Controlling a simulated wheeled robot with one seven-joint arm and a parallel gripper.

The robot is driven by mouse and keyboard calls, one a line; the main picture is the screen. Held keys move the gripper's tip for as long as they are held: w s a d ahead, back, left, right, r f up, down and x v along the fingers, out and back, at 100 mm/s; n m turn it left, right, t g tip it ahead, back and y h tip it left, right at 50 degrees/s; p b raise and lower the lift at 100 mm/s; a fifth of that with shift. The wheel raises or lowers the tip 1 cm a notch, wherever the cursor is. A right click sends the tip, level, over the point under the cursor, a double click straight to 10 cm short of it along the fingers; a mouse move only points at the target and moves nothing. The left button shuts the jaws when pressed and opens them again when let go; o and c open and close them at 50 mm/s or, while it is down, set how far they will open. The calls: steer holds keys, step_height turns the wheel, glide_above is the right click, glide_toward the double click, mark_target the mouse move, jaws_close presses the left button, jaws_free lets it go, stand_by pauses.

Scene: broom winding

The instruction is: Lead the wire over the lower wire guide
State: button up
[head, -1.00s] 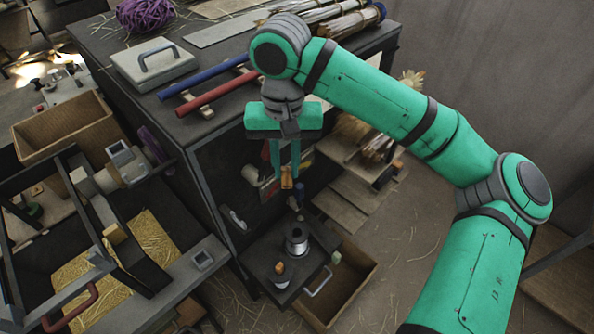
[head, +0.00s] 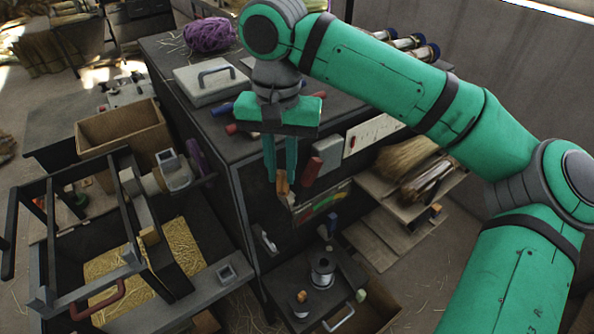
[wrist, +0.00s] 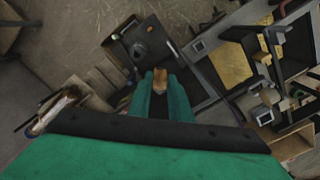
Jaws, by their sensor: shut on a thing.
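My gripper (head: 282,190) hangs pointing down in front of the dark cabinet's side, its green fingers shut on a small tan piece (wrist: 160,76). No wire strand can be made out from it. The wire spool (head: 322,268), silver-grey, stands upright on a low dark shelf, below and to the right of my gripper; it also shows in the wrist view (wrist: 139,49), ahead of the fingertips. A small blue part (head: 333,220) stands above and behind the spool. I cannot tell which part is the lower wire guide.
The dark cabinet (head: 225,160) carries a grey lidded box (head: 212,78) and purple twine (head: 210,34). A dark frame machine with a straw-filled tray (head: 190,246) stands left. Brooms lie on wooden shelves (head: 385,215) right. A cardboard box (head: 120,135) sits at left.

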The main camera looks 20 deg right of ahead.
steer(key=a, duration=1)
step_height(320, 180, down, 22)
stand_by(1.0)
steer(key=shift+s+a+r, duration=0.1)
steer(key=shift+s+a, duration=0.05)
steer(key=shift+a, duration=0.05)
steer(key=shift+d, duration=0.2)
stand_by(0.3)
